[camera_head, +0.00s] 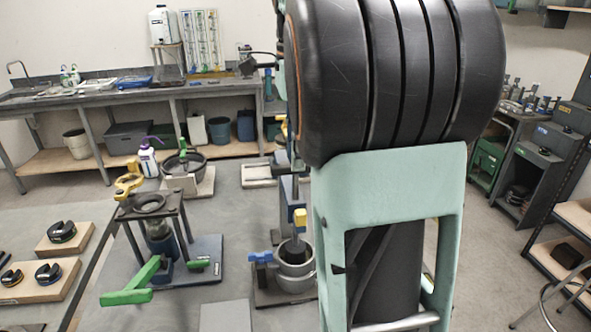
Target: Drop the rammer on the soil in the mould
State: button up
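The soil inside cannot be made out clearly. My large black and mint-green arm fills the right centre. My gripper's fingers do not show.
A stand with a green lever (131,287) is left of the mould. Wooden boards with black weights (62,232) lie at the far left. A long workbench (95,95) runs along the back wall. Shelving (545,165) stands at the right.

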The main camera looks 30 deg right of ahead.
jog(key=shift+f, duration=1.8)
grip_shut()
